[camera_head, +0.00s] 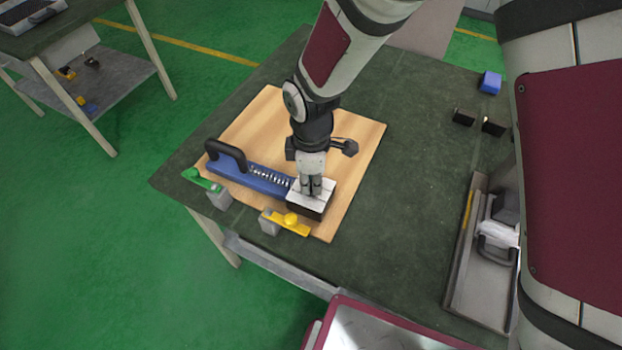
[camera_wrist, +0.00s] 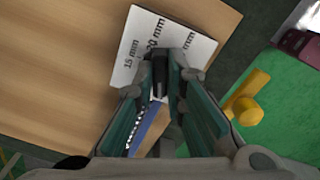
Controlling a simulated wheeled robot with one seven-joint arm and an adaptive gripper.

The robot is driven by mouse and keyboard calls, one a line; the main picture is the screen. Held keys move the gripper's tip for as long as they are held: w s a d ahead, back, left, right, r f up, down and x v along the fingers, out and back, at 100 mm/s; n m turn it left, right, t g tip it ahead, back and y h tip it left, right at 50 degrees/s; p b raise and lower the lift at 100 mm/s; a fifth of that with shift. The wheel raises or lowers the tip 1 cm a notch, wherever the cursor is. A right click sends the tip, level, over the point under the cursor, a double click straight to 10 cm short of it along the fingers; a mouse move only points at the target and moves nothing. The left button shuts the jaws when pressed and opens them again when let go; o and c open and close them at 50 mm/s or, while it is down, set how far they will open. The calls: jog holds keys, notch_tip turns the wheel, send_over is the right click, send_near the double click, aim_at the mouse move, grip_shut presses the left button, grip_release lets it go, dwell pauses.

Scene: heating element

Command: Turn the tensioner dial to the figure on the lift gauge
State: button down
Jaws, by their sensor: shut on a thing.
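A white plate (camera_wrist: 186,42) with "15 mm", "20 mm" and a third, partly hidden mm figure tops a dark block (camera_head: 308,209) at the right end of a blue tool (camera_head: 262,178). My gripper (camera_head: 312,187) is over this plate. In the wrist view, its fingers (camera_wrist: 162,74) are shut on a small dark upright piece (camera_wrist: 160,60), apparently the tensioner dial, near the "20 mm" figure. The fingers hide its base and any pointer. I cannot make out a lift gauge or its reading.
The blue tool has a spring and a black handle (camera_head: 226,153) and lies on a wooden board (camera_head: 348,150). A green clamp (camera_head: 202,181) and a yellow clamp (camera_head: 286,222) stand at the board's front edge.

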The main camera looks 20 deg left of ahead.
aim_at(311, 183)
jog(key=m+p, duration=0.1)
jog(key=m, duration=0.4)
jog(key=m+p, duration=0.1)
jog(key=m, duration=0.4)
dwell(0.5)
jog(key=c, duration=1.6)
grip_release()
jog(key=shift+c, duration=0.2)
notch_tip(311, 183, up, 12)
